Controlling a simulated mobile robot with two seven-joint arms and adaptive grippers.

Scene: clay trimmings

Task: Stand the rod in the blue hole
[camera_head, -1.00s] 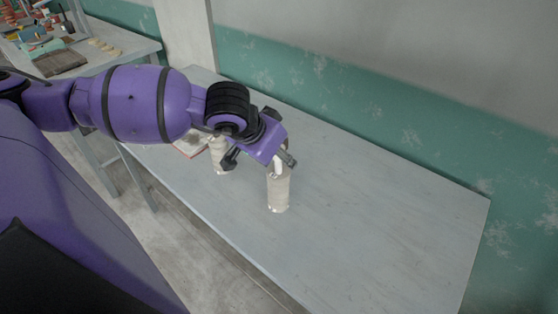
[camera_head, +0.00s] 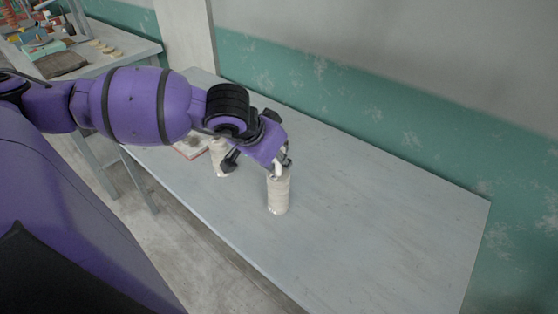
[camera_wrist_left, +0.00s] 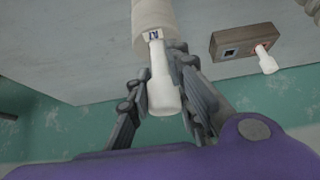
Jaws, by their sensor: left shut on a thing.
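My left gripper (camera_head: 283,160) is shut on a pale rod, just above an upright cream cylinder (camera_head: 278,192) on the table. In the left wrist view the rod (camera_wrist_left: 163,92) sits between the fingers, its far end at the top of the cylinder (camera_wrist_left: 152,14). A small blue patch (camera_wrist_left: 154,35) shows by that end. I cannot tell whether the rod is inside a hole. A brown block (camera_wrist_left: 245,41) shows a bluish square and a red ring, with another pale piece (camera_wrist_left: 268,63) by the ring. My right gripper is not in view.
A second cream cylinder (camera_head: 218,156) and a red-edged flat item (camera_head: 189,148) lie left of my gripper, partly hidden. The grey table (camera_head: 390,210) is clear to the right. A green-and-white wall (camera_head: 380,105) runs along its back. A cluttered table stands far left.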

